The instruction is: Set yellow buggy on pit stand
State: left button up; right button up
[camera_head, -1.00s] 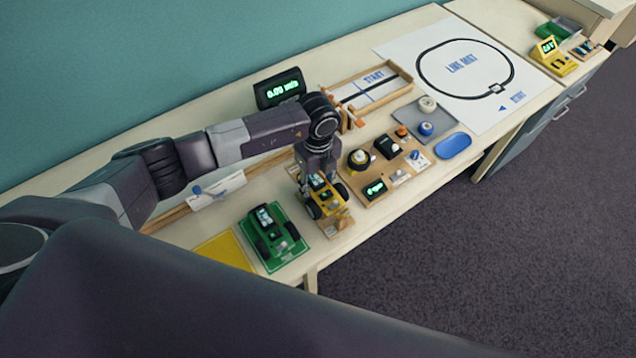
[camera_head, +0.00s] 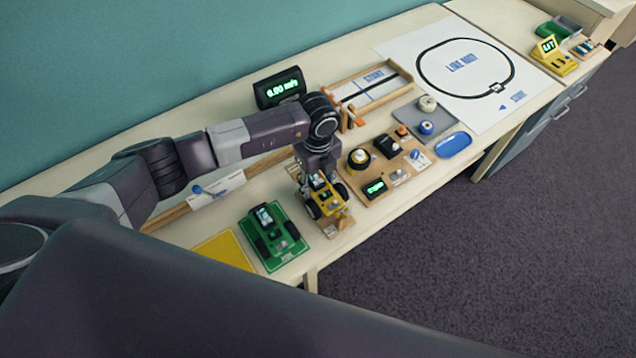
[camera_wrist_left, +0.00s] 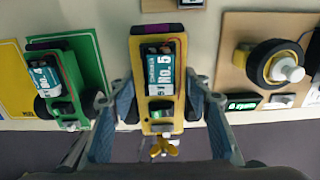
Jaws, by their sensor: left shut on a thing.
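The yellow buggy (camera_head: 326,200) is held in my left gripper (camera_head: 318,184), whose fingers are on either side of its body. In the left wrist view the buggy (camera_wrist_left: 159,98) lies lengthwise between the fingers, with a teal "No. 5" label on top. A small wooden stand (camera_head: 340,227), apparently the pit stand, shows at the buggy's front end, mostly hidden under it. I cannot tell whether the buggy touches the stand. My right gripper is out of view.
The green buggy (camera_head: 271,225) stands on a green mat (camera_head: 293,249) to the left, beside an empty yellow mat (camera_head: 226,250). A wooden board with a wheel and small parts (camera_head: 372,187) is close on the right. The table's front edge is near.

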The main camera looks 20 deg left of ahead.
pick_arm(q)
jog(key=o, duration=1.1)
jog(key=shift+c, duration=0.2)
notch_tip(320, 180, up, 12)
